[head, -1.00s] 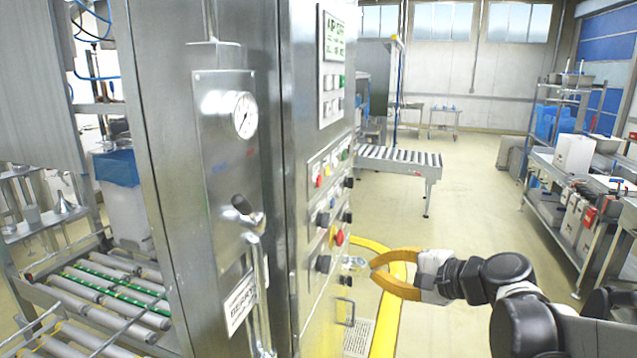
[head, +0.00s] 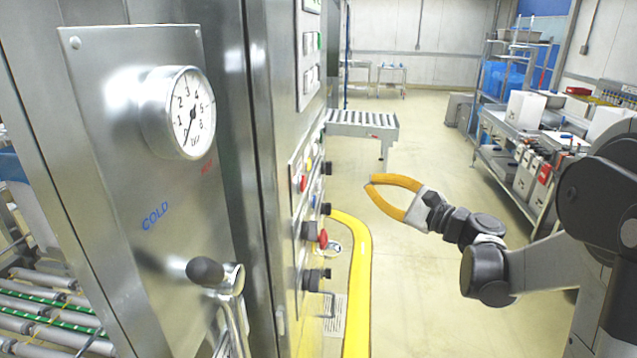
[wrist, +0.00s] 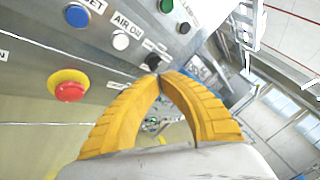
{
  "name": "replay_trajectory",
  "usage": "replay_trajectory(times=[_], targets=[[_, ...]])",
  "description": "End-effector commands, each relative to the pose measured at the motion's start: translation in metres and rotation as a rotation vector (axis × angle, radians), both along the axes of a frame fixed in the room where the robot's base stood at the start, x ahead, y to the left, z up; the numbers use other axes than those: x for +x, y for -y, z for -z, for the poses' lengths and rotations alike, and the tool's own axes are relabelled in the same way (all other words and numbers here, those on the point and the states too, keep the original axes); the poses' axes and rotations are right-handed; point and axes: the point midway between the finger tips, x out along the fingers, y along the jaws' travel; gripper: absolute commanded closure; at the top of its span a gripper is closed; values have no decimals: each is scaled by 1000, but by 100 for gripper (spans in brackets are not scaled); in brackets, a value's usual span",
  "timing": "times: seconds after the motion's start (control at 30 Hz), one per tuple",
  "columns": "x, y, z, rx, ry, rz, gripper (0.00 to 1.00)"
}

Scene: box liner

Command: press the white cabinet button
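The white button (wrist: 121,40) sits on the steel cabinet's control panel in the wrist view, between a blue button (wrist: 77,15) and a black knob (wrist: 152,61), near an "AIR" label. My gripper (wrist: 160,75) has orange fingers whose tips meet, with nothing between them. In the wrist view the tips appear just below and right of the white button; their distance from the panel is unclear. In the head view my gripper (head: 369,183) is to the right of the panel (head: 307,215), with a visible gap. The panel is seen nearly edge-on there, so I cannot pick out the white button.
A red emergency stop on yellow (wrist: 68,85) is left of the fingers. The cabinet front carries a gauge (head: 190,113) and a black-knobbed lever (head: 206,271). A roller conveyor (head: 362,123) stands behind. A loaded bench (head: 535,165) is at right, with open floor between.

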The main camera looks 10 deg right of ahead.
Motion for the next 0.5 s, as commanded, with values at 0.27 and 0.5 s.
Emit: replay_trajectory(times=[0.27, 0.5], targets=[[2, -6, 0, -1, 0, -2, 100], [11, -35, -1, -2, 0, -3, 100]])
